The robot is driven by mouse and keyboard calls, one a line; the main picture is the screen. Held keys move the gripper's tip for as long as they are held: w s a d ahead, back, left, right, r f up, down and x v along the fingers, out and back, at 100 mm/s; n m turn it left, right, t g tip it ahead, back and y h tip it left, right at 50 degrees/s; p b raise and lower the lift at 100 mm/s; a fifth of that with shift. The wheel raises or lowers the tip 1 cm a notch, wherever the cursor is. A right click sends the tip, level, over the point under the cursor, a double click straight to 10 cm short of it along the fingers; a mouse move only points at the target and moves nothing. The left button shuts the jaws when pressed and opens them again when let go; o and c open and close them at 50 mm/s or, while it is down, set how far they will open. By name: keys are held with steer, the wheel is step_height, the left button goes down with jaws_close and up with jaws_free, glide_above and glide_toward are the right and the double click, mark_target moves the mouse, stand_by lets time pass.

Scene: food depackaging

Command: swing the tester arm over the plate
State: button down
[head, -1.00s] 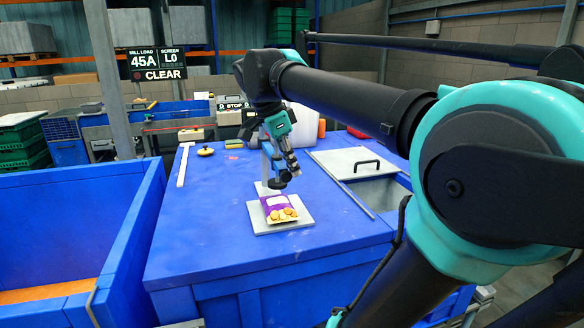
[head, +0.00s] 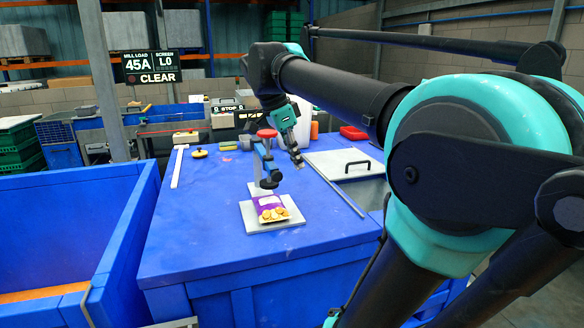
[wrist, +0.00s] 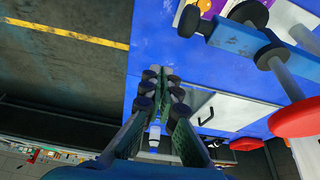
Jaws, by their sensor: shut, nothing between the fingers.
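The tester has an upright post with a red top (head: 267,133) and a blue arm (head: 264,160) ending in a black round foot (head: 268,184). In the head view the foot appears at the far edge of the pale plate (head: 258,227), just above a purple packet (head: 270,207) lying on it. The wrist view shows the blue arm (wrist: 238,38) and black foot (wrist: 190,20) close to the packet's edge at the top. My gripper (head: 299,163) is shut and empty, right of the tester and apart from it. It also shows in the wrist view (wrist: 160,82).
A pale lid with a black handle (head: 345,162) and a long bar (head: 335,190) lie to the right. A red item (head: 353,132) and a white container stand behind. A deep blue bin (head: 60,230) stands left.

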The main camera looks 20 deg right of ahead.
steer(key=v, duration=0.9)
steer(key=shift+w, duration=0.45)
steer(key=shift+d, duration=0.1)
